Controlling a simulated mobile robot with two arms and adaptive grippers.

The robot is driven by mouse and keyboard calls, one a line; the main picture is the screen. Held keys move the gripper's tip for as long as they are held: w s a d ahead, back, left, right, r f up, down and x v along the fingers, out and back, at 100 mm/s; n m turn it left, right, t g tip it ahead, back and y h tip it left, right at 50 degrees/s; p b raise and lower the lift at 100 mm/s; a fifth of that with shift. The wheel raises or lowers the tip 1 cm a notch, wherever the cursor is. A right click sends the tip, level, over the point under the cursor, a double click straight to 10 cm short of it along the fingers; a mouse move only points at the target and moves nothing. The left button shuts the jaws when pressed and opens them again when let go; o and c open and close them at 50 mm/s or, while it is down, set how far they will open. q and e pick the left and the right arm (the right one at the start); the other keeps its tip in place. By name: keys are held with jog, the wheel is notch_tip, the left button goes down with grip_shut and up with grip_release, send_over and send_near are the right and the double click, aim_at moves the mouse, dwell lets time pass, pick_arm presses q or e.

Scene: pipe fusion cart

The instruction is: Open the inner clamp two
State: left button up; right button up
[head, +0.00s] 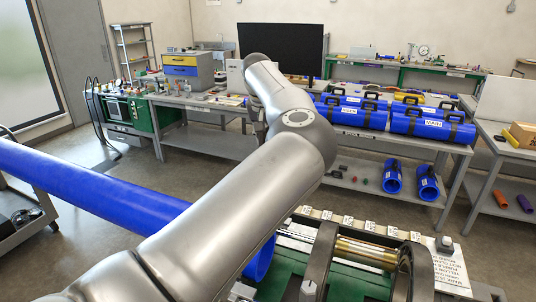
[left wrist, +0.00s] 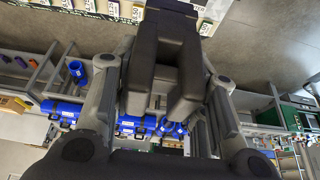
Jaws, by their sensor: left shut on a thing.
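The fusion machine (head: 345,285) stands at the lower right of the head view, with grey clamp rings (head: 322,258) and brass-coloured rods (head: 368,250) on a green base. I cannot tell which ring is inner clamp two. My left arm crosses the middle of the head view and hides its gripper there. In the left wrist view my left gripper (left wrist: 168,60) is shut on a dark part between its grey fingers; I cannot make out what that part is. Labelled plates (left wrist: 90,6) show past the fingertips. My right gripper is in neither view.
A long blue pipe (head: 95,188) runs in from the left, its end beside the machine. A labelled strip (head: 345,220) lies along the machine's far side. Behind are grey workbenches (head: 215,140) with blue pipe pieces (head: 430,125). Open floor (head: 110,175) lies between.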

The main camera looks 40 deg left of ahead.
pick_arm(q)
jog(key=shift+w+a+r+p, duration=0.1)
jog(key=shift+w+a+p, duration=0.2)
jog(key=shift+w+p, duration=0.7)
jog(key=shift+w+a+f, duration=0.25)
jog(key=shift+w+f, duration=0.1)
jog(key=shift+w, duration=0.35)
jog(key=shift+w+a+f, duration=0.2)
jog(key=shift+w+f, duration=0.1)
jog(key=shift+w, duration=0.35)
jog(key=o, duration=1.7)
jog(key=shift+o, duration=0.3)
jog(key=shift+r, duration=0.15)
notch_tip(320, 180, up, 7)
